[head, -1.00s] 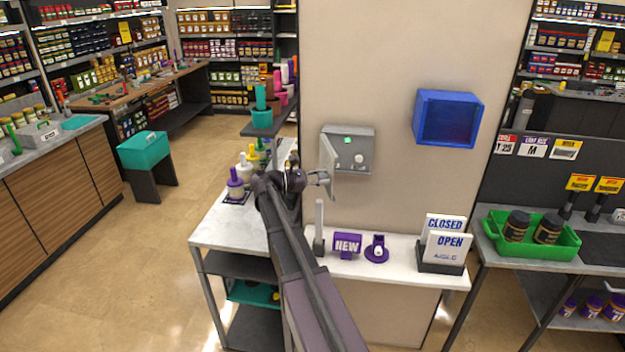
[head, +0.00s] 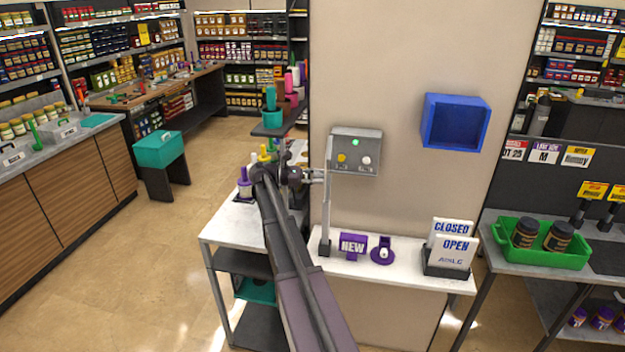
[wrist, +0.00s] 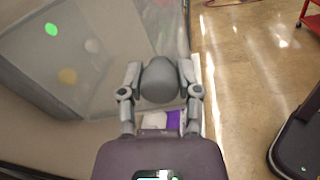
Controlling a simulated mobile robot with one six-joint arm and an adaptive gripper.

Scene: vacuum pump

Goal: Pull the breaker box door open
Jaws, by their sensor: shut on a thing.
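The grey breaker box (head: 357,148) is fixed to the beige wall in the head view. A green light, a yellow knob and a white knob show inside it. Its door (head: 329,172) stands out from the box's left side, seen nearly edge-on. My gripper (head: 316,176) is at the door, left of the box. In the wrist view my gripper (wrist: 160,72) has its fingers on both sides of a rounded grey handle (wrist: 160,88) and is shut on it. The door's face and handle are mostly hidden in the head view.
A blue open box (head: 456,122) hangs on the wall to the right. Purple and yellow bottles stand close to my arm on the left.

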